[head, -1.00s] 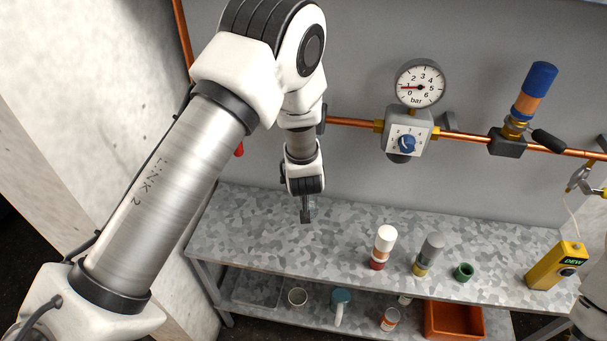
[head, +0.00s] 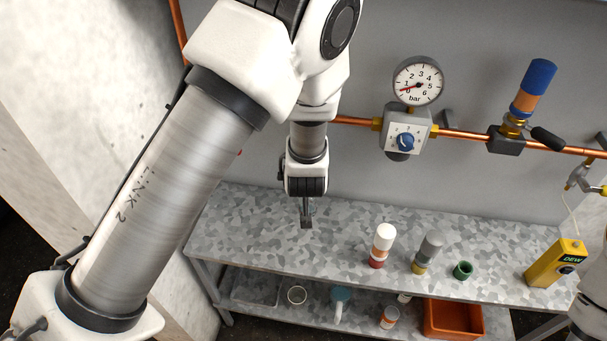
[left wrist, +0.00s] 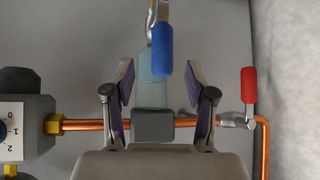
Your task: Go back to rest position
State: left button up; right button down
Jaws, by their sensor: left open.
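My left gripper (head: 306,218) hangs above the left part of the metal bench (head: 240,225) in the head view, touching nothing there. In the left wrist view its two fingers (left wrist: 157,85) are spread apart with nothing held between them. Behind them show a blue-handled lever (left wrist: 162,48), a copper pipe (left wrist: 85,125) and a red-handled valve (left wrist: 248,88). In the head view only a white piece of my right arm shows at the right edge; its gripper is out of view.
A pressure gauge (head: 418,80) and a regulator box with a blue knob (head: 405,140) sit on the wall pipe. On the bench stand a white-capped cylinder (head: 383,243), a grey-capped one (head: 429,250), a green ring (head: 463,270) and a yellow DEW meter (head: 553,264). An orange bin (head: 455,318) is below.

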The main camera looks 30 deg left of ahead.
pick_arm(q)
jog(key=shift+w+a+f, duration=0.1)
jog(key=s+a+f+m+g+h+b, duration=0.1)
jog(key=s+f+g+b, duration=0.25)
jog(key=s+f, duration=0.75)
jog(key=s+a+f+g+b, duration=0.15)
jog(key=s+f+b, duration=0.25)
jog(key=s+f, duration=0.75)
jog(key=s+d+f+m+g+h+b, duration=0.1)
jog(key=s+d+f+m+g+h, duration=0.2)
jog(key=s+f, duration=0.4)
jog(key=shift+s+d+f+m+b, duration=0.2)
jog(key=shift+s+d+m+b, duration=0.25)
jog(key=shift+s, duration=0.35)
